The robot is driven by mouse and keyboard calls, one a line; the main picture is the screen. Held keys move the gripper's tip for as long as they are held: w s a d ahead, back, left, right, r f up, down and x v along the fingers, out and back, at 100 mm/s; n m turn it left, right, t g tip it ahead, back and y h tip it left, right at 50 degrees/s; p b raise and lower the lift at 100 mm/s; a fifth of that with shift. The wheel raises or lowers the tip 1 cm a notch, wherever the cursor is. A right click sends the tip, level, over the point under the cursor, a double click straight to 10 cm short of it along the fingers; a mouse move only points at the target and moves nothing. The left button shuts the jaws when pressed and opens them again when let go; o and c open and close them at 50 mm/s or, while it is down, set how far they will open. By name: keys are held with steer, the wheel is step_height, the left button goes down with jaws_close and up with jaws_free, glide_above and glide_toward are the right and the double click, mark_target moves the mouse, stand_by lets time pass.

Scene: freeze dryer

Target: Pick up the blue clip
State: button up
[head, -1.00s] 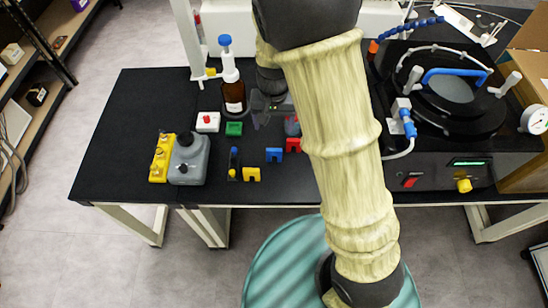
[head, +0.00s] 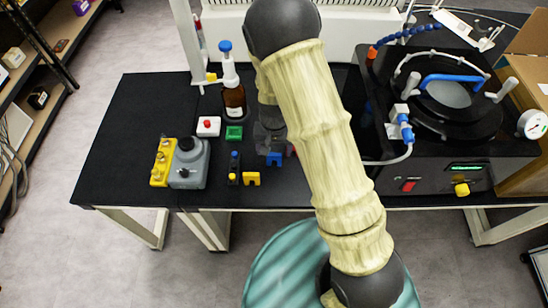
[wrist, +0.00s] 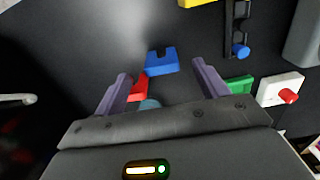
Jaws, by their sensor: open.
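The blue clip (head: 274,159) is a small notched block lying on the black bench top, partly hidden by my gripper in the head view. In the wrist view the blue clip (wrist: 161,65) lies just beyond the fingertips, roughly centred between them. My gripper (head: 270,150) is above the bench at the clip, pointing down. In the wrist view its two purple-grey fingers (wrist: 160,72) are spread wide with nothing held between them. Whether either finger touches the clip cannot be told.
A red clip (wrist: 138,90) and a teal round thing (wrist: 150,104) lie close by the left finger. A green block (head: 234,133), a yellow clip (head: 252,179) and a black part with a blue knob (head: 234,168) are nearby. A brown bottle (head: 234,101) stands behind.

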mark_target(274, 155)
steer(key=shift+f, duration=0.7)
steer(key=shift+w+f+p, duration=0.2)
steer(key=shift+f+p, duration=0.2)
steer(key=shift+f, duration=0.9)
steer(key=shift+w+f+p, duration=0.15)
steer(key=shift+f+p, duration=0.2)
steer(key=shift+f, duration=0.95)
steer(key=c, duration=1)
